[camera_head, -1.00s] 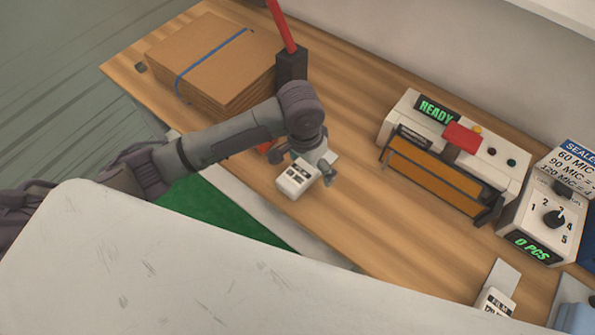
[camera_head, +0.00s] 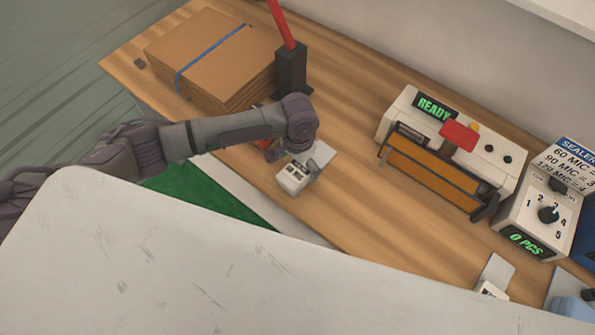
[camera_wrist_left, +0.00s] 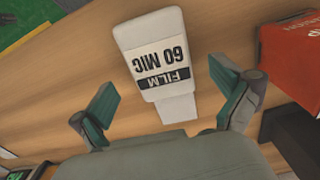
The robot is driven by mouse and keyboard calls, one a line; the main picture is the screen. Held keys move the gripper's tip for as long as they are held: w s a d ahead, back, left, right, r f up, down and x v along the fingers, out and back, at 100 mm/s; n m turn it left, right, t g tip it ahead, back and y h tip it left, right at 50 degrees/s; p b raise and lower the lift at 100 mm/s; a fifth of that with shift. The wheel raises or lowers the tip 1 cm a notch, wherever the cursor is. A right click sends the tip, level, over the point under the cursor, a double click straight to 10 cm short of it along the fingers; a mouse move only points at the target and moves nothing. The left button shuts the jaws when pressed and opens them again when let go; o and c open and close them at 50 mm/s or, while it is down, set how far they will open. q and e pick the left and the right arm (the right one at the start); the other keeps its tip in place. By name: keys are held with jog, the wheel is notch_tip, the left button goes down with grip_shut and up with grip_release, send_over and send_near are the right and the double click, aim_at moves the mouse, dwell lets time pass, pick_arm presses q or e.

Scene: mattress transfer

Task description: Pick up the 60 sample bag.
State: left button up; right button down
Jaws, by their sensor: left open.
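The 60 sample bag (camera_wrist_left: 155,58) is a small white packet labelled "FILM 60 MIC". It rests on the wooden bench, and a pale flat piece shows beside it. It also shows in the head view (camera_head: 291,180), partly covered by my left gripper (camera_head: 294,163). In the left wrist view, my left gripper (camera_wrist_left: 165,95) is open, its green-padded fingers spread with the bag's label end ahead and between them. I see a gap on both sides of the bag. My right gripper is not in view.
Stacked cardboard (camera_head: 210,58) and a black holder with a red rod (camera_head: 291,70) stand behind my left gripper. A sealer machine (camera_head: 450,150) and dial box (camera_head: 540,217) stand right. A pale scratched surface (camera_head: 200,270) hides the bench's near side. Bare wood lies between.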

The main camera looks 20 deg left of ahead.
aim_at(297, 170)
pick_arm(q)
jog(key=shift+s+a+f+p, duration=0.1)
jog(key=shift+f+p, duration=0.2)
jog(key=shift+f, duration=1.6)
jog(key=c, duration=1.3)
